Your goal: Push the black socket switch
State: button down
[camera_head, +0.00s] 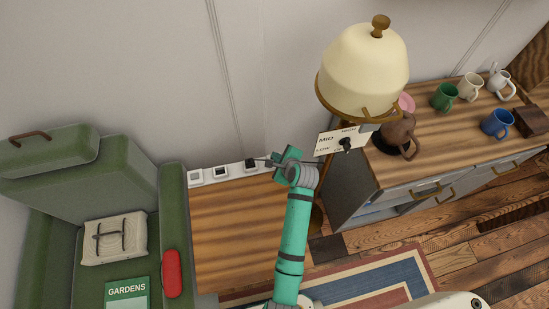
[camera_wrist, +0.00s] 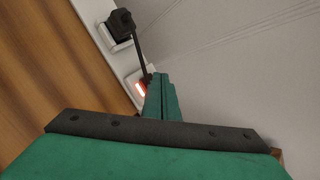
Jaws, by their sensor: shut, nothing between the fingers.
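A white socket strip (camera_head: 236,169) runs along the foot of the wall. On it, a black plug-like piece (camera_head: 251,165) stands in one socket, and the wrist view shows it as a black block (camera_wrist: 122,23) with a thin black stem or cord. A small switch glowing red (camera_wrist: 141,89) sits on the strip beside it. My green gripper (camera_head: 274,161) is shut and empty at the strip's right end. In the wrist view its fingertips (camera_wrist: 161,83) are right beside the red switch and overlap its edge; I cannot tell whether they touch. No separate black switch is clear; the gripper hides part of the strip.
Other sockets (camera_head: 221,171) lie further left on the strip. A green armchair (camera_head: 172,215) stands left, with a cushion and a book. A wooden cabinet (camera_head: 430,165) with mugs and a teapot stands right. A cream lamp (camera_head: 365,65) with a dial plate hangs above and right of my gripper.

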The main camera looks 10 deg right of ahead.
jog(key=shift+r, duration=0.1)
notch_tip(320, 180, up, 6)
jog(key=shift+f, duration=0.1)
dwell(0.6)
jog(key=shift+w, duration=0.1)
dwell(0.4)
